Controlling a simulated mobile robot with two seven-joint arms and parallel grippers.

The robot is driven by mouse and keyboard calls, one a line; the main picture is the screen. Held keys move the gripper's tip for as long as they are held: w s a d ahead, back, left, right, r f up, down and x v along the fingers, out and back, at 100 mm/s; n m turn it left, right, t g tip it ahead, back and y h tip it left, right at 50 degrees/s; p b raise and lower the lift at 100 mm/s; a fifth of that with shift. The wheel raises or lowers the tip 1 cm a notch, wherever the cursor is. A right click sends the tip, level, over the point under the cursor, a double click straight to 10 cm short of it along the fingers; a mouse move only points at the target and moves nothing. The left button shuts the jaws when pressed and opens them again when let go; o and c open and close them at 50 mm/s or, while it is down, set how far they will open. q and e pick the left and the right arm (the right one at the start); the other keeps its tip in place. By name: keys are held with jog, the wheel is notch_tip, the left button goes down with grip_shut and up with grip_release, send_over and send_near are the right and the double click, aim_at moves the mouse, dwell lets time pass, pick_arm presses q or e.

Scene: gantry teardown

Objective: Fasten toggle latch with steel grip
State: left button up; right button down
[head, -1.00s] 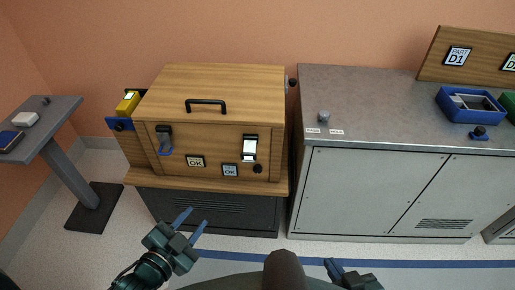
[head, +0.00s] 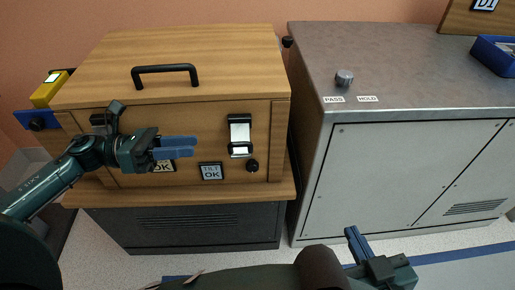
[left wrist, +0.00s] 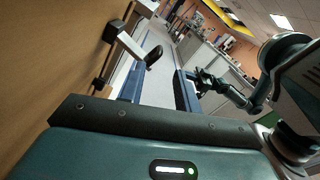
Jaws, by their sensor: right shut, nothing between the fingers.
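The toggle latch with the steel grip (head: 240,138) is on the right of the wooden box's front. In the left wrist view a latch lever (left wrist: 128,43) with a dark end stands out from the wooden face, ahead of the fingers. My left gripper (head: 194,147) is in front of the box, left of the steel latch and apart from it, pointing right. Its fingers are spread and empty in the left wrist view (left wrist: 158,76). The other latch (head: 103,119) is mostly hidden behind my left gripper. My right gripper (head: 350,232) is shut and empty, low before the grey cabinet.
The wooden box (head: 190,60) has a black handle (head: 165,70) on its lid. A dark round knob (head: 252,166) and a label (head: 211,172) sit below the steel latch. The grey cabinet (head: 400,165) stands close on the right, with a small knob (head: 344,78) on top.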

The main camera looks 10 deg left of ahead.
aim_at(248, 145)
pick_arm(q)
jog(key=x, duration=1.3)
jog(key=shift+s+f, duration=0.15)
jog(key=shift+f, duration=0.05)
jog(key=c, duration=0.6)
jog(key=shift+d+m+g, duration=0.1)
jog(key=shift+m+g, duration=0.2)
jog(key=shift+g, duration=0.1)
grip_shut()
jog(key=shift+s, duration=0.15)
